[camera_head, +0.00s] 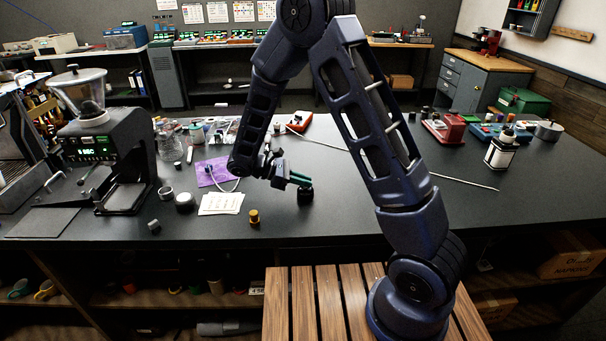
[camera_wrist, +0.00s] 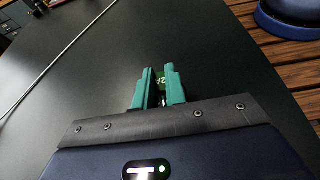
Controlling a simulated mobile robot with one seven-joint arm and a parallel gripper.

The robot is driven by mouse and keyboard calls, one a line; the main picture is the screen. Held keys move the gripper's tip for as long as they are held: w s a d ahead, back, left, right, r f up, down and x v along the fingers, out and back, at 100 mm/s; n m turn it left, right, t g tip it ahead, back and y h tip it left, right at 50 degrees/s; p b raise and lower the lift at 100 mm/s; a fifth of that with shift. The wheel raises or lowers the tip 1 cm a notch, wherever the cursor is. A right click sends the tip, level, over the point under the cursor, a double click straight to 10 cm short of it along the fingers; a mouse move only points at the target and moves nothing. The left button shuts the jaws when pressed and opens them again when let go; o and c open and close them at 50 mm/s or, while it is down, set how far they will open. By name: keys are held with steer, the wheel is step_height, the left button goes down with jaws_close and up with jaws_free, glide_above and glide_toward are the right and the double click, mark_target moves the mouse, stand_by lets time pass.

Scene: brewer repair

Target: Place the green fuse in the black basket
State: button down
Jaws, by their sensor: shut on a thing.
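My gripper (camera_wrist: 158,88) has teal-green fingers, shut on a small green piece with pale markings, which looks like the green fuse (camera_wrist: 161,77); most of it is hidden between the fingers. In the head view my gripper (camera_head: 301,180) is low over the middle of the dark worktable. A small dark round thing (camera_head: 305,195) shows right under the fingertips; I cannot tell whether it is the held piece or a separate one. I cannot make out a black basket in either view.
A long thin rod (camera_head: 400,168) lies behind my arm. The table's right front is clear.

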steer(key=shift+f, duration=1)
steer(key=c, duration=1.4)
jaws_free()
steer(key=shift+o, duration=0.2)
steer(key=shift+r, duration=3.5)
